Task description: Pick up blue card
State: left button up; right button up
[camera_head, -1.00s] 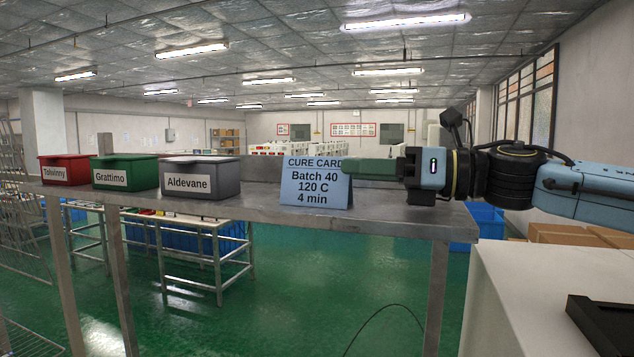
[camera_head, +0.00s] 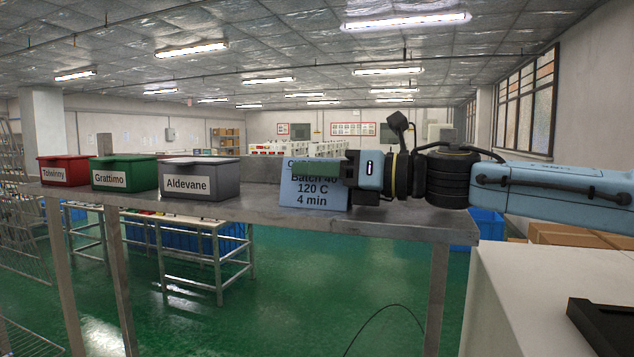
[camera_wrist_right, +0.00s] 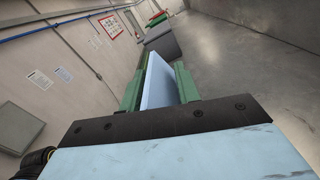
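The blue card (camera_head: 313,198) is a folded card stood upright on the grey metal table, with black text reading Batch 40, 120 C, 4 min. My right gripper (camera_head: 318,171) reaches in from the right at the card's upper part, and a green finger covers some of the top text. In the right wrist view the card (camera_wrist_right: 158,82) stands between the two green fingers of the right gripper (camera_wrist_right: 160,88). The fingers are apart, one on each side of it; firm contact does not show. My left gripper is not in view.
On the table (camera_head: 262,209), left of the card, stand a grey Aldevane bin (camera_head: 201,171), a green Grattimo bin (camera_head: 124,171) and a red bin (camera_head: 64,169). Bare tabletop lies between the grey bin and the card. A white surface (camera_head: 520,290) is at lower right.

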grip_shut()
